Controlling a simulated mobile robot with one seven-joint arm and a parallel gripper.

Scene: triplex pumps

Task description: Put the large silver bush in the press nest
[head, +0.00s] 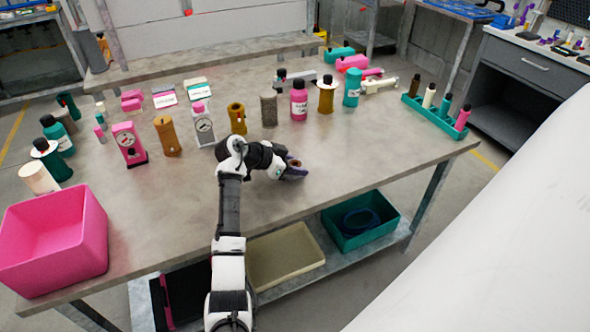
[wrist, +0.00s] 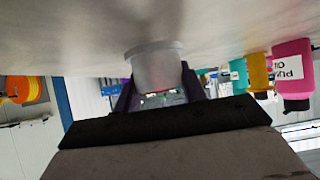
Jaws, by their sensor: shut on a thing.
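My gripper (head: 294,170) is low over the middle of the table near its front part, with its purple fingers pointing right. In the wrist view, my gripper (wrist: 155,92) is shut on the large silver bush (wrist: 156,66), a pale grey cylinder with a wider rim. The wrist picture is upside down, with the tabletop at its top. The rim is at or very close to the tabletop; I cannot tell whether it touches. The head view hardly shows the bush between the fingers. I cannot make out the press nest for certain in either view.
A pink bin (head: 52,243) is at the front left. The tabletop right of my gripper is clear.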

